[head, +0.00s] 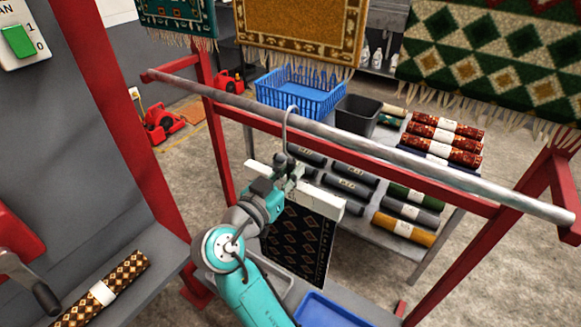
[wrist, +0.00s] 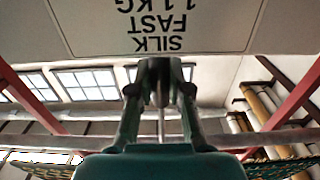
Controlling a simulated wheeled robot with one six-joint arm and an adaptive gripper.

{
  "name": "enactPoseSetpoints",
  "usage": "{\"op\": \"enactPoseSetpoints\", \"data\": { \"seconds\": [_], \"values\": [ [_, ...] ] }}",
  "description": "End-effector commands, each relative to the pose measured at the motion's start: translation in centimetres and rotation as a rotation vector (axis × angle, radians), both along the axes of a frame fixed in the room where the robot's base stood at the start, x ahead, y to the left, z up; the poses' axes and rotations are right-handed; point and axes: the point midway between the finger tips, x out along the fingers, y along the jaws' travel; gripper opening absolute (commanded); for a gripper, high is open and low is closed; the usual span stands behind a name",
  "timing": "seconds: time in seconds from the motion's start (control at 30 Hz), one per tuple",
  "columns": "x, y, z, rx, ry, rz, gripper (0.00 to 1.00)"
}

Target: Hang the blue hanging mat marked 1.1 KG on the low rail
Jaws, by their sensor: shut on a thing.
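The dark blue hanging mat (head: 300,243), with a diamond pattern, hangs from a white bar (head: 328,199) below my gripper. Its white label (wrist: 160,22) reads SILK FAST 1.1 KG, upside down, in the wrist view. My gripper (head: 288,172) is shut on the hanger of this mat, just under its metal hook (head: 290,112). The hook's curve overlaps the low rail (head: 420,164), a grey bar between red posts. I cannot tell whether the hook rests on the rail or is in front of it. My gripper also shows in the wrist view (wrist: 160,70).
Patterned mats (head: 295,30) hang above and behind the rail. A shelf behind holds a blue basket (head: 300,93), a black bin (head: 357,116) and several rolled rugs (head: 445,140). A brown rolled rug (head: 125,275) lies at lower left. A blue tray (head: 330,312) is below.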

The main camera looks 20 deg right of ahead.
Motion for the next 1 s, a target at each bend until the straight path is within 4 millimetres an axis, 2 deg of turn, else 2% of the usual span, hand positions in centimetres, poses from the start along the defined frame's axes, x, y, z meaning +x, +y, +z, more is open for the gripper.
{"op": "enactPoseSetpoints", "data": {
  "seconds": [0.47, 0.5, 0.6, 1.0],
  "values": [
    [-0.02, 0.00, -0.52, 0.000, -0.001, 0.000, 0.00],
    [-0.02, 0.00, -0.51, 0.000, -0.001, 0.000, 0.23],
    [-0.02, -0.01, -0.52, 0.000, -0.001, 0.000, 0.47],
    [-0.32, 0.50, -0.66, 0.001, 0.002, 0.002, 0.47]
  ]
}}
